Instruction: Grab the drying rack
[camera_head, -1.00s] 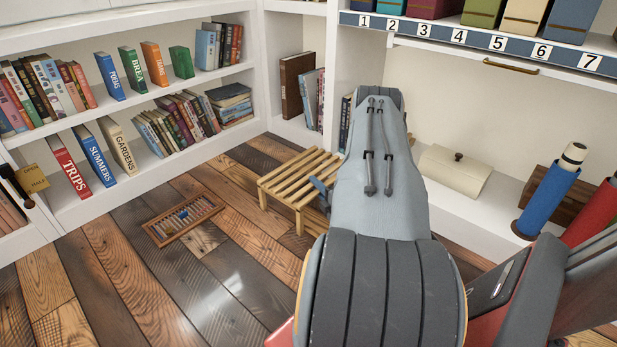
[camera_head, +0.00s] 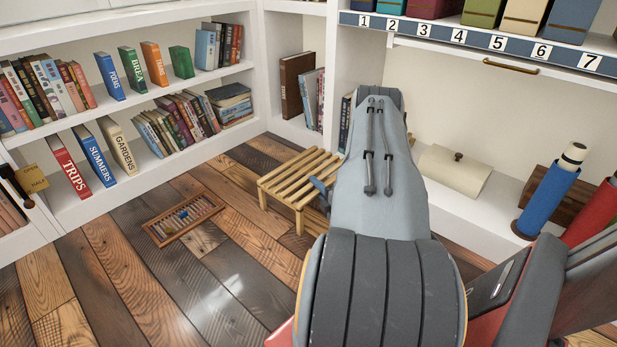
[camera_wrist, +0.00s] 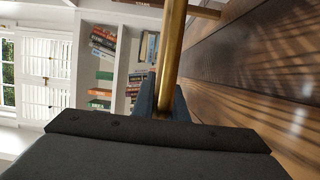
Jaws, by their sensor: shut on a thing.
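The drying rack, a low slatted frame of pale yellow wood (camera_head: 298,175), stands on the plank floor in the head view, left of my arm. Its right end is hidden behind my arm. In the wrist view a round wooden bar of it (camera_wrist: 174,45) runs down between the dark fingers of my gripper (camera_wrist: 162,103). My gripper is shut on this bar. In the head view only a small dark part of my gripper (camera_head: 322,190) shows, at the rack's right side.
A small wooden frame with coloured pieces (camera_head: 184,219) lies on the floor left of the rack. White bookshelves (camera_head: 240,140) stand behind and to the left. A white ledge with a cream box (camera_head: 452,172) and a blue roll (camera_head: 548,200) is at right. The front-left floor is clear.

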